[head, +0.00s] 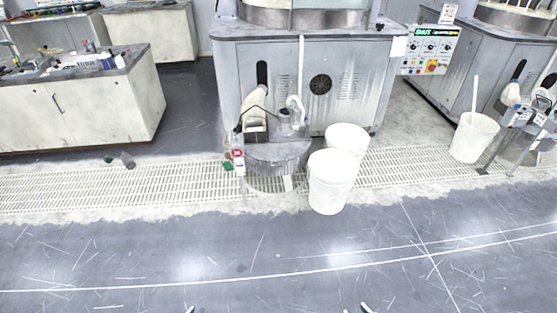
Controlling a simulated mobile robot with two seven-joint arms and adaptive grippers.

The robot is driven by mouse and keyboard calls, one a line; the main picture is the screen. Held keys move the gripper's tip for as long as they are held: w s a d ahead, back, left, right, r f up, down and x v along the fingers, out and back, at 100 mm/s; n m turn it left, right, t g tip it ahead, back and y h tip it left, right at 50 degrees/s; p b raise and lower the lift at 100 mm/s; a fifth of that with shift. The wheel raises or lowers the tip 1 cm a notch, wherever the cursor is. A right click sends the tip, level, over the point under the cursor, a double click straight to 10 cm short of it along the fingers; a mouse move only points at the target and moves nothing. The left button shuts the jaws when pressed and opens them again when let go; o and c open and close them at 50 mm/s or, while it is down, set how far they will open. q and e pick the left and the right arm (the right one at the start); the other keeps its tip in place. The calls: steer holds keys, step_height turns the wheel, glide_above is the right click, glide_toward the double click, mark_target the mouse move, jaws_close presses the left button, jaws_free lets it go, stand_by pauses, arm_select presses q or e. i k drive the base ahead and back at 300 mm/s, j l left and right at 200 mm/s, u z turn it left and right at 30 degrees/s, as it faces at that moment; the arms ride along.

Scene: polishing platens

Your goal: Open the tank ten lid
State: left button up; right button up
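A round grey tank (279,182) stands on the floor grating in front of the middle machine. A flat grey lid (277,154) covers its top, and a pump-like fitting (285,124) and hoses sit on it. A small red-and-white tag (238,155) is at its left side; I cannot read a tank number. Only small tips at the bottom edge of the head view appear to be my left gripper (190,309) and my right gripper (366,308). Both are far from the tank, and their opening is not visible.
Two white buckets (330,183) stand right of the tank. Another white bucket (474,137) and a second tank (518,146) stand at the right. A cabinet (80,108) is at the left, with small debris (128,160) nearby. The foreground floor (290,245) is open.

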mark_target(276, 151)
steer(key=i+z, duration=0.35)
steer(key=i, duration=1.7)
